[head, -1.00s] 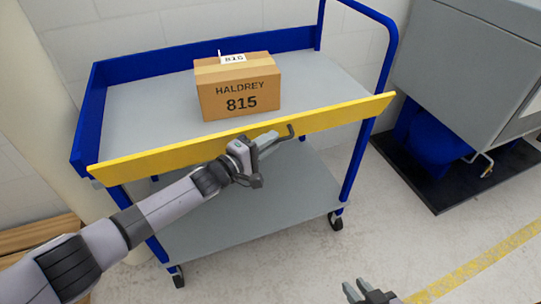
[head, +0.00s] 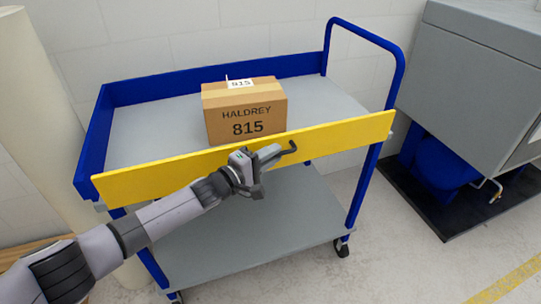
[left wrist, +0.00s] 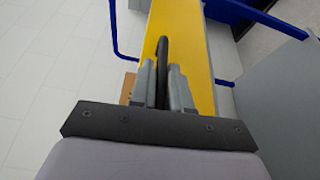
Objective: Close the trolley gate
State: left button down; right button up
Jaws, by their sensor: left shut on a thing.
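The trolley gate (head: 340,133) is a long yellow panel along the near side of the blue and grey trolley (head: 95,150). It stands upright across the front of the upper shelf and hides the lower edge of the box. In the left wrist view the gate (left wrist: 196,45) runs away behind the fingers. My left gripper (head: 268,158) is at the middle of the gate, shut on its dark handle (head: 288,149). The handle (left wrist: 163,55) also shows between the two fingers in the left wrist view. My right gripper is out of view.
A cardboard box (head: 245,112) marked HALDREY 815 stands on the upper shelf behind the gate. The lower shelf (head: 270,225) is empty. A grey machine (head: 475,80) on a dark base stands to the right. A white wall is behind.

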pick_arm(q)
jog(key=shift+w+r, duration=0.1)
jog(key=shift+r, duration=0.05)
jog(key=c, duration=1.4)
grip_release()
jog(key=shift+c, duration=0.2)
jog(key=shift+a, duration=0.1)
jog(key=p+v, duration=0.1)
jog(key=v, duration=0.6)
